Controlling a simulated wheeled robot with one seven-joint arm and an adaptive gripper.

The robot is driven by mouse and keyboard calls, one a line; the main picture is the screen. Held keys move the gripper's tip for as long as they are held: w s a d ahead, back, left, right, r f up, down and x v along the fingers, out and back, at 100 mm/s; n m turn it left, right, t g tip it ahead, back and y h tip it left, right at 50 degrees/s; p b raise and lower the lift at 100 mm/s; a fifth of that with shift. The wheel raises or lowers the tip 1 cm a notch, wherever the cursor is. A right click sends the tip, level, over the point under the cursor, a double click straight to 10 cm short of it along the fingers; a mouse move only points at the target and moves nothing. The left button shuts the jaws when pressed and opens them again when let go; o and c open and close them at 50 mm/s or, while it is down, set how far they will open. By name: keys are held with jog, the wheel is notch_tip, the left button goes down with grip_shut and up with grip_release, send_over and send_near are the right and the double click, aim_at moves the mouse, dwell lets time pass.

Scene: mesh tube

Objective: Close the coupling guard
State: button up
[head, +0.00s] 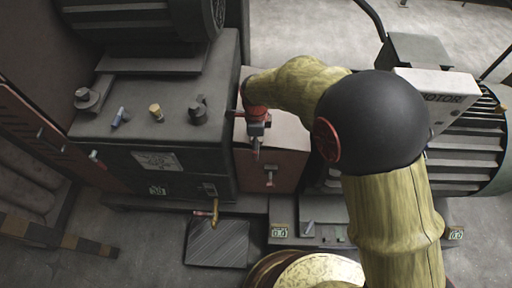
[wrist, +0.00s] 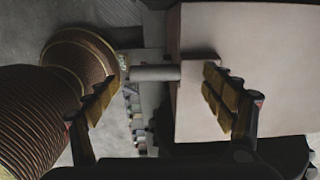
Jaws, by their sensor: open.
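The coupling guard (head: 268,168) is a box with a reddish front and a pale top, between the dark gearbox housing and the motor in the head view. A small handle (head: 269,179) sticks out of its front. I cannot tell how far the guard is open. My gripper (head: 256,148) hangs over the guard's left part, partly hidden by my arm. In the wrist view its two fingers (wrist: 157,102) are open and wide apart. A grey bar (wrist: 155,73) shows between them, without clear contact. A pale box face (wrist: 245,50), likely the guard, fills the right side.
The gearbox housing (head: 150,125) stands left of the guard, with small fittings on top. The ribbed motor (head: 465,150) is at the right. A brass tap (head: 214,213) and a dark tray (head: 217,245) are below. A ribbed copper-coloured cylinder (wrist: 35,115) is close by the left finger.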

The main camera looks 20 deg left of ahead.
jog(key=shift+f, duration=0.95)
jog(key=c, duration=1.7)
jog(key=shift+s+a+f, duration=0.1)
jog(key=shift+a+f, duration=0.05)
jog(key=shift+f, duration=0.65)
jog(key=shift+s+a+f, duration=0.1)
jog(key=shift+a+f, duration=0.1)
jog(key=shift+f, duration=0.55)
jog(key=shift+a+f, duration=0.15)
jog(key=shift+f, duration=0.65)
